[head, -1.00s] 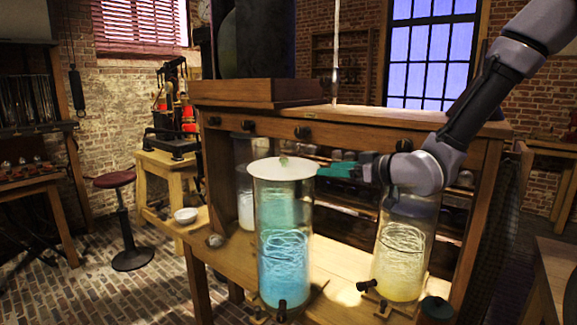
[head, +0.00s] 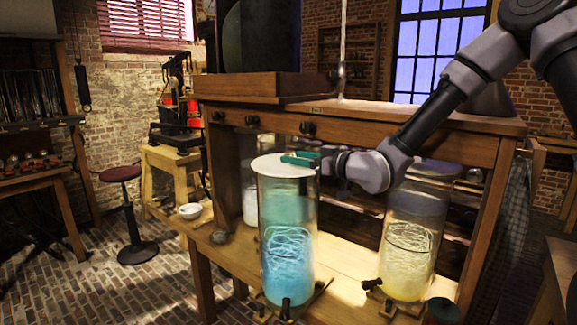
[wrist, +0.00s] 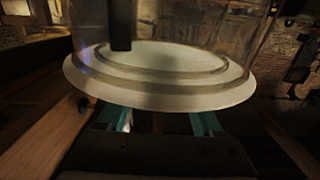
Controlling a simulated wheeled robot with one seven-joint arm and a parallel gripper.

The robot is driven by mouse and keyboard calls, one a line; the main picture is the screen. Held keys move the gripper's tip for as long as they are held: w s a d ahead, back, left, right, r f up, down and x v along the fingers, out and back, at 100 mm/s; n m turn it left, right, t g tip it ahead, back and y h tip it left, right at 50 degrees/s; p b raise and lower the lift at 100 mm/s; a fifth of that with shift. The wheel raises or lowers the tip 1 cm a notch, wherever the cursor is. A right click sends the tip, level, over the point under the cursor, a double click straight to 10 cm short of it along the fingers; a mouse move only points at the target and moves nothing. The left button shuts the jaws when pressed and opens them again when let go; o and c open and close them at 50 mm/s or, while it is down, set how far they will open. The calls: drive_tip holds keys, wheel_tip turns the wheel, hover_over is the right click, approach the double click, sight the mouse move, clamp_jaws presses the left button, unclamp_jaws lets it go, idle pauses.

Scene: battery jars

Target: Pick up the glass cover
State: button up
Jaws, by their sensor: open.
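The glass cover (head: 272,167) is a pale round disc lying on top of the tall glass jar with blue liquid (head: 287,245). In the wrist view the pale stepped disc (wrist: 165,98) spans the picture, with the jar's clear wall above it in the image. My gripper (head: 303,158) is open, its teal fingers at the cover's right and rear part, apparently just over its top. In the wrist view the two teal fingers (wrist: 165,122) show spread apart below the disc's rim. The small knob on the cover is hidden. Whether the fingers touch the cover I cannot tell.
A jar with yellow liquid (head: 410,245) stands to the right, beneath my arm. Another jar (head: 249,190) is behind on the left. The wooden bench's upper shelf (head: 400,117) runs close behind.

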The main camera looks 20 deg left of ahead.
drive_tip(key=shift+w+a, duration=0.15)
drive_tip(key=shift+a, duration=0.25)
clamp_jaws()
drive_tip(key=shift+r, duration=0.15)
drive_tip(key=shift+r, duration=0.6)
wheel_tip(320, 180, up, 2)
drive_tip(key=shift+r, duration=0.2)
drive_tip(key=s+a+r, duration=0.1)
drive_tip(key=s+a, duration=0.2)
drive_tip(key=s, duration=0.5)
drive_tip(key=s+a+r, duration=0.1)
drive_tip(key=s+a, duration=0.3)
drive_tip(key=s, duration=0.4)
drive_tip(key=shift+s+r, duration=0.3)
drive_tip(key=shift+s, duration=0.05)
